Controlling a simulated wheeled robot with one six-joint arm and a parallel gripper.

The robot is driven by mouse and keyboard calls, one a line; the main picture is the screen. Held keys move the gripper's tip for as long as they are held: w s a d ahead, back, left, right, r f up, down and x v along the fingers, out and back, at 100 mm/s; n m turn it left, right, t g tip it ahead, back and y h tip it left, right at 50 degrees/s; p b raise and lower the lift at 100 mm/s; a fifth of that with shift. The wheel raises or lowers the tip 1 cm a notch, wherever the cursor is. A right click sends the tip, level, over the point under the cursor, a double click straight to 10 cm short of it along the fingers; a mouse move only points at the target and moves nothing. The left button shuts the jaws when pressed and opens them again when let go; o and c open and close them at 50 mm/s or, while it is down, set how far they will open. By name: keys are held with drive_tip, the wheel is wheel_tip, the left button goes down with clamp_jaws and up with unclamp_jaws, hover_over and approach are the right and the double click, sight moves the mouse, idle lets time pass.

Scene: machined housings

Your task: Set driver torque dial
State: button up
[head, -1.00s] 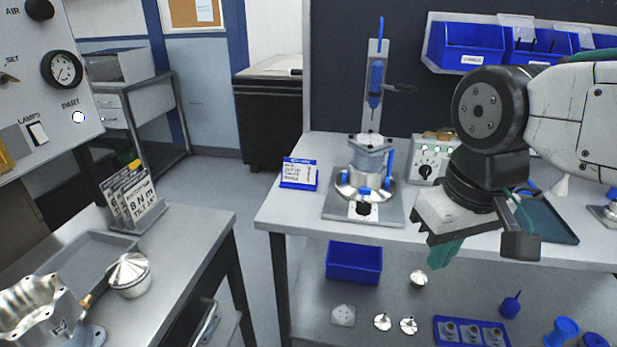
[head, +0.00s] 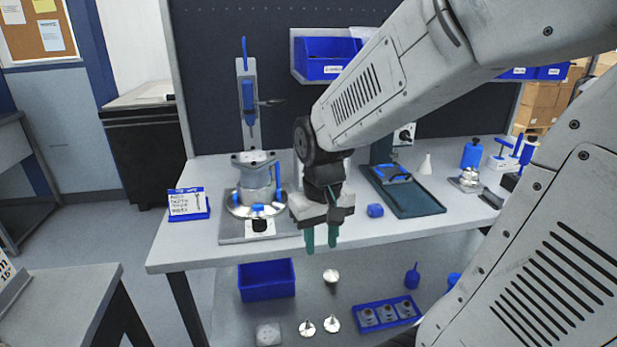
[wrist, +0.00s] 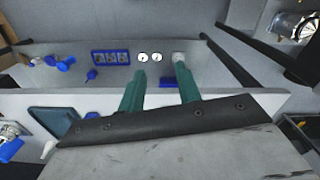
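The blue driver (head: 248,100) hangs upright on a grey stand at the back of the bench. The box with the torque dial is mostly hidden behind my wrist in the head view; only a pale sliver (head: 298,168) that may be its edge shows, and the dial face does not. My gripper (head: 321,246) points down, just in front of the bench's front edge, to the right of the housing. In the wrist view its green fingers (wrist: 160,72) are apart with nothing between them.
A metal housing (head: 254,178) with blue clamps stands left of my gripper, beside a blue sign (head: 188,204). Blue trays and metal parts sit on the lower shelf.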

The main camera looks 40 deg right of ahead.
drive_tip(key=w+d+f+t+h, duration=0.1)
drive_tip(key=w+d+f, duration=0.3)
drive_tip(key=w+d, duration=0.1)
drive_tip(key=w+d+f+m+t, duration=0.1)
drive_tip(key=w+d+f+t, duration=0.1)
drive_tip(key=w+d, duration=0.3)
drive_tip(key=w+d+f+m+t+h, duration=0.1)
drive_tip(key=w+d+f+t, duration=0.1)
drive_tip(key=w+d+f, duration=0.3)
drive_tip(key=shift+w+d+f+h, duration=0.15)
drive_tip(key=shift+w+f+h, duration=0.2)
drive_tip(key=shift+w, duration=0.3)
drive_tip(key=w+d+t, duration=0.1)
drive_tip(key=w+d, duration=0.1)
drive_tip(key=w+d+t+h, duration=0.1)
drive_tip(key=w+d+t, duration=0.1)
drive_tip(key=w, duration=0.1)
drive_tip(key=shift+d+r+m+h, duration=0.15)
drive_tip(key=shift+d+m+h, duration=0.1)
drive_tip(key=shift+m, duration=0.15)
drive_tip(key=w+d+r+t+h, duration=0.2)
drive_tip(key=w+r+t, duration=0.2)
drive_tip(key=w+r, duration=0.15)
drive_tip(key=x, duration=0.6)
drive_tip(key=shift+w+d, duration=0.2)
clamp_jaws()
